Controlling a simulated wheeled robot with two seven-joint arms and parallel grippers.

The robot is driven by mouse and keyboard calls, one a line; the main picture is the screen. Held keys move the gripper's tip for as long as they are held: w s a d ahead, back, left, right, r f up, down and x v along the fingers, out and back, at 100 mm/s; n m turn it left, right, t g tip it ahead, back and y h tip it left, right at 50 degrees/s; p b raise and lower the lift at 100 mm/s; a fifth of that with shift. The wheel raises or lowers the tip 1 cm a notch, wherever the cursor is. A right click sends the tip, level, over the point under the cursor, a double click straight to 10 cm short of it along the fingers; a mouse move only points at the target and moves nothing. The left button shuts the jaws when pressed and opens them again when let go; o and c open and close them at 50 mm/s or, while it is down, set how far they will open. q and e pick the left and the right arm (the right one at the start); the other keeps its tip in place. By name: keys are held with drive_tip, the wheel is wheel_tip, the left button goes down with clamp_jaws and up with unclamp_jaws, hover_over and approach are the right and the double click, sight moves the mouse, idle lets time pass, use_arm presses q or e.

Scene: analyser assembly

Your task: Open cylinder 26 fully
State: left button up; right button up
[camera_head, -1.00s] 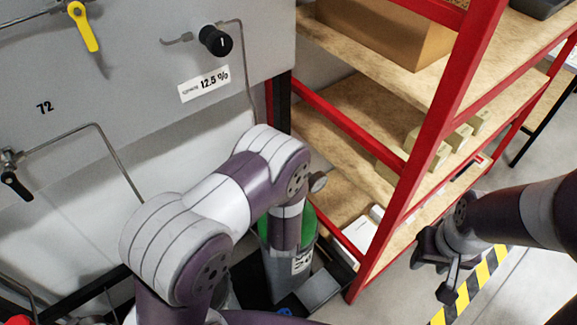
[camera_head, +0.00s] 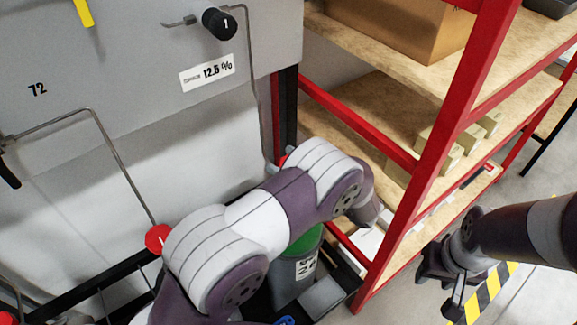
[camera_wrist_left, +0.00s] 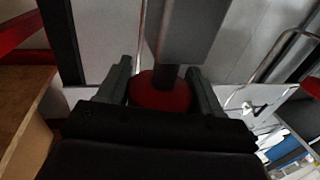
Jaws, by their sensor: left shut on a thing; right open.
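In the left wrist view my left gripper (camera_wrist_left: 162,84) is shut on a red knob (camera_wrist_left: 160,92), with one finger on each side of it. In the head view my left arm hides that gripper, and only a sliver of red (camera_head: 284,160) shows behind the arm. A grey cylinder with a green shoulder (camera_head: 306,262) stands below my left arm; its label is partly visible and its top is hidden by the arm. I cannot tell from these views that the held knob belongs to it. My right gripper (camera_head: 441,288) is open and empty at the right.
Another red knob (camera_head: 158,238) shows left of my arm. A grey panel (camera_head: 150,75) with thin pipes and a black knob (camera_head: 219,23) stands behind. A red-framed shelf (camera_head: 440,160) with boxes is close on the right. Striped floor tape (camera_head: 492,290) lies by my right gripper.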

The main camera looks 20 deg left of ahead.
use_arm(q)
drive_tip(key=n+g+b, duration=0.1)
drive_tip(key=g, duration=0.1)
drive_tip(key=n+g+y, duration=0.1)
drive_tip(key=n+g, duration=0.1)
drive_tip(key=shift+s+f+b, duration=0.15)
drive_tip(key=shift+b, duration=0.25)
drive_tip(key=shift+s+a+n+g+b, duration=0.1)
drive_tip(key=shift+n+g+b, duration=0.55)
drive_tip(key=shift+g, duration=0.85)
drive_tip(key=shift+r+n, duration=0.2)
drive_tip(key=shift+n, duration=0.05)
drive_tip(key=o, duration=1)
drive_tip(key=shift+c, duration=0.2)
drive_tip(key=shift+a, duration=0.1)
